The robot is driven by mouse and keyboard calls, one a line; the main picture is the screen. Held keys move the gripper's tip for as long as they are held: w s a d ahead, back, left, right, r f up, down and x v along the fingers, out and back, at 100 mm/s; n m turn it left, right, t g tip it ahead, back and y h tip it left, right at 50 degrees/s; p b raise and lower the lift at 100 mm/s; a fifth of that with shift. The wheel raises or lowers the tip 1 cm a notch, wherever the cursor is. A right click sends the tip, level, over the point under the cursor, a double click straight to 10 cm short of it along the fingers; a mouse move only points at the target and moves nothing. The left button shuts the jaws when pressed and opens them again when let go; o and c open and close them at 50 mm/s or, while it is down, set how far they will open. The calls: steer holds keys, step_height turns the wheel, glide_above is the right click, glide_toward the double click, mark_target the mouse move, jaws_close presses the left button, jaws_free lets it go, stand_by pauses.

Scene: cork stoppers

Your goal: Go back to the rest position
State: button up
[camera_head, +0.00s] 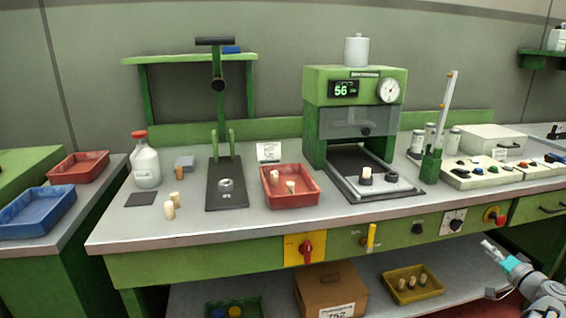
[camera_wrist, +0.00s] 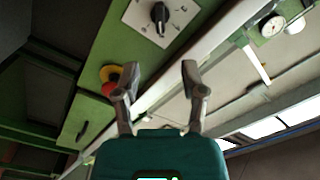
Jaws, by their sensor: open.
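My gripper (camera_head: 489,247) is at the lower right of the head view, in front of the bench and below its top edge. In the wrist view my gripper (camera_wrist: 155,78) shows two grey fingers spread apart with nothing between them. Several cork stoppers stand on the bench: one (camera_head: 170,210) near the front left, others in the red tray (camera_head: 307,203), and one (camera_head: 366,173) on the plate of the green machine (camera_head: 313,135). My gripper is apart from all of them.
The bench front carries a red emergency button (camera_head: 495,217) and a rotary switch (camera_head: 453,222), close above my gripper. A lower shelf holds a cardboard box (camera_head: 328,290) and a yellow tray (camera_head: 412,291) with several stoppers. A hand press (camera_head: 221,130) stands left of the red tray.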

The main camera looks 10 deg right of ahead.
steer(key=w+a+f+n+g+y, duration=0.2)
steer(key=w+a+f+g, duration=0.15)
steer(key=a, duration=0.55)
steer(key=w+a+f+n+g+y, duration=0.25)
steer(key=w+a, duration=0.25)
steer(key=a, duration=0.4)
steer(key=w+a+f+n+g+y, duration=0.1)
steer(key=w+a+f+g+y, duration=0.2)
steer(key=a, duration=0.6)
steer(key=s+a+f+n+g+h, duration=0.2)
steer(key=a+f+g+h, duration=0.1)
steer(key=a, duration=0.6)
steer(key=s+a+f+n+g+h, duration=0.1)
steer(key=s+a+f+g+h, duration=0.15)
steer(key=a, duration=0.65)
steer(key=s+a+f+n+g+h, duration=0.15)
steer(key=a+f+g, duration=0.25)
steer(key=a, duration=0.5)
step_height(320, 180, up, 34)
steer(key=p, duration=3.4)
steer(key=shift+w+r, duration=0.15)
steer(key=shift+d+t+h, duration=0.1)
steer(key=shift+t+h, duration=0.15)
